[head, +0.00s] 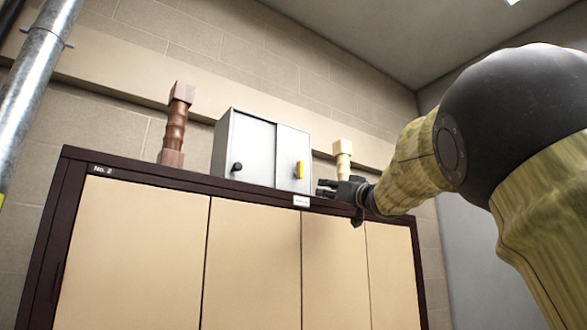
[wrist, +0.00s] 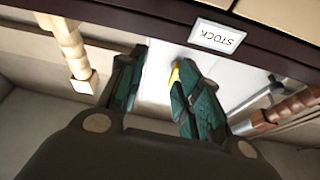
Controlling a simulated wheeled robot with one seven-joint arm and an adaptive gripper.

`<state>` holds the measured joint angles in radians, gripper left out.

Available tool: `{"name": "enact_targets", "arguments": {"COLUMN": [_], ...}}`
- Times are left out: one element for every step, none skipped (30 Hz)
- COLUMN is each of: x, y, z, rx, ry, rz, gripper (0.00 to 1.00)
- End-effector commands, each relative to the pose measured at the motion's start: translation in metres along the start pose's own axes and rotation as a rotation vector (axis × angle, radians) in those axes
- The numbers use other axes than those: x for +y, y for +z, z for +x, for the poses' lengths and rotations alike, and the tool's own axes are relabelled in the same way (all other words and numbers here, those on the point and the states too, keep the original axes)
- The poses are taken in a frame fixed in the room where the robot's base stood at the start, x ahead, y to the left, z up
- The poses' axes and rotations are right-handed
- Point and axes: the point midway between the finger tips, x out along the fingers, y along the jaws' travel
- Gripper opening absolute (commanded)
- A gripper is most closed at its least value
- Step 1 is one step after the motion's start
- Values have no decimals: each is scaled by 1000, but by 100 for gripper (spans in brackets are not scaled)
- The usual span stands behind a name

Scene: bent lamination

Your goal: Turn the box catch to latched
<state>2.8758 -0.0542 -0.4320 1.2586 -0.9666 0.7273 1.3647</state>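A light grey metal box (head: 250,148) stands on top of the cabinet, with two door panels on its front. A yellow catch (head: 299,170) sits upright on the right panel, and a black knob (head: 237,167) sits on the left one. My gripper (head: 324,188) is just right of the box and slightly lower than the catch, apart from it in the head view. In the wrist view, my gripper (wrist: 155,72) has its two green fingers spread with nothing between them. The box (wrist: 157,84) shows in the gap; the catch (wrist: 174,75) is partly hidden by the right finger.
The cabinet (head: 130,225) has a dark frame and beige doors, and a STOCK label (wrist: 217,37) on its top edge. A brown turned post (head: 175,130) stands left of the box; a pale post (head: 343,160) stands behind my gripper. A metal pipe (head: 38,70) is at far left.

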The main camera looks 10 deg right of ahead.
Motion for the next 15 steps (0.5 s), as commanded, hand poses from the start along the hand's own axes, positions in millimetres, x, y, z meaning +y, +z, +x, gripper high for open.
{"name": "enact_targets", "arguments": {"x": [-11,-16,-22,-25,-27,-30,-31,-32,-32,-33,-33,-33,-33,-33,-34], "y": [-21,-31,-41,-46,-50,-54,-56,-57,-58,-59,-59,-59,-59,-60,-61], "z": [0,0,0,-1,0,0,1,3,5,8,11,16,20,25,31], "rx": [12,17,23,26,27,29,30,30,31,31,30,30,29,30,30], "ry": [-15,-22,-30,-34,-38,-41,-42,-43,-44,-44,-44,-44,-44,-44,-44], "rz": [-22,-31,-41,-47,-52,-56,-59,-60,-61,-62,-62,-61,-61,-61,-61], "gripper": [34,34,34,34,34,34,34,34,34,34,34,34,34,34,34]}}
